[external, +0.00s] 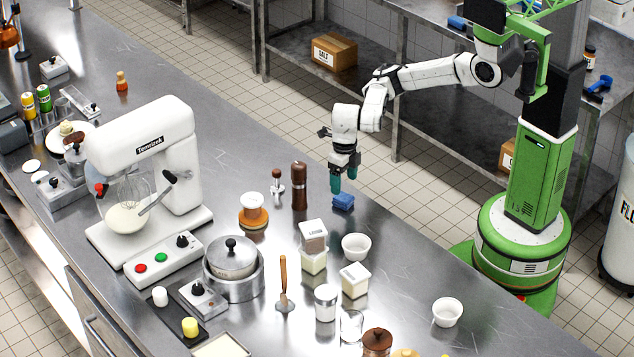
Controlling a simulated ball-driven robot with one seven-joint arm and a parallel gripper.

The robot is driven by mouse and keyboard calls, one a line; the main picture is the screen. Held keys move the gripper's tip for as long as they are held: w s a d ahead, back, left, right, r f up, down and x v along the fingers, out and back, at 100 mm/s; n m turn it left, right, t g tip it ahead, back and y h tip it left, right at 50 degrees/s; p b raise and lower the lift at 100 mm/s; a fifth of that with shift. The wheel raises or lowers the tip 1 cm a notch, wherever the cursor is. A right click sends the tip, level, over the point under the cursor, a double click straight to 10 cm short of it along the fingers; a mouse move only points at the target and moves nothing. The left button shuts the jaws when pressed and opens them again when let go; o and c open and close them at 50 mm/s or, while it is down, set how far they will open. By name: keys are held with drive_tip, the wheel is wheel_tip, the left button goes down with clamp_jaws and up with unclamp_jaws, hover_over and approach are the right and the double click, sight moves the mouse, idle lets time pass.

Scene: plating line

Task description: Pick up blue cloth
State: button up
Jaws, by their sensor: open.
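The blue cloth (343,202) is a small folded bundle on the steel counter, near the counter's edge on my robot's side. My gripper (344,184) points down just above the cloth, with its teal fingertips close over it. It is open and holds nothing. From this view I cannot tell whether the fingertips touch the cloth or stand a little above it.
A dark brown pepper mill (299,186) and a small shaker (277,184) stand left of the cloth. A white bowl (356,247) and lidded containers (313,247) stand in front. A white stand mixer (150,175) is further left. Bare counter lies behind the cloth.

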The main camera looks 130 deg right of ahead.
sight(343, 197)
drive_tip(key=shift+s+d+f+p, duration=0.1)
drive_tip(key=shift+f+p, duration=0.4)
drive_tip(key=shift+f, duration=2.9)
drive_tip(key=shift+c, duration=0.3)
drive_tip(key=c, duration=1.1)
